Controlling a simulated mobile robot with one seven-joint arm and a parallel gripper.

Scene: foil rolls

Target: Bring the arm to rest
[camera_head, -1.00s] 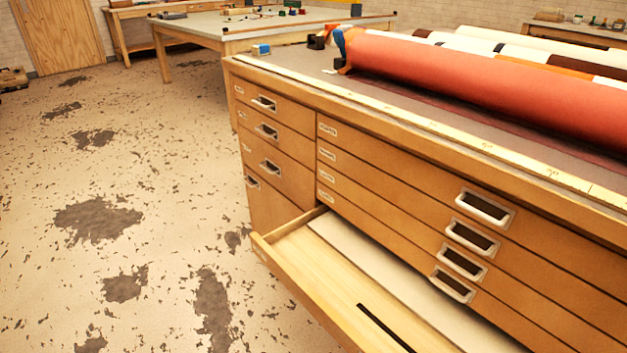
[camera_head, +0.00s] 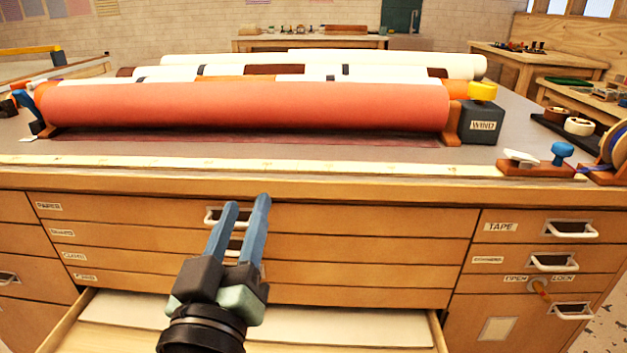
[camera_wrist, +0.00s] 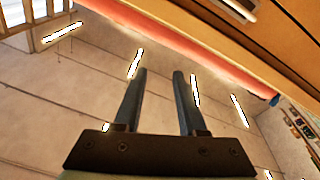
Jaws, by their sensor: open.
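My gripper (camera_head: 246,215) is in the head view, in front of the cabinet's drawer fronts and above the pulled-out bottom drawer. Its two blue fingers point up and away and stand apart, with nothing between them. In the wrist view my gripper (camera_wrist: 160,75) is open and empty, with a tiled surface with bright strips behind the fingers. A drawer handle shows partly hidden behind the fingers in the head view.
The long bottom drawer (camera_head: 100,337) stands open below my gripper. A large red roll (camera_head: 245,107) lies on the cabinet top, beside a dark block marked WIND (camera_head: 482,122). A pale ruler strip (camera_head: 300,166) runs along the front edge. Small drawers (camera_head: 510,228) are at the right.

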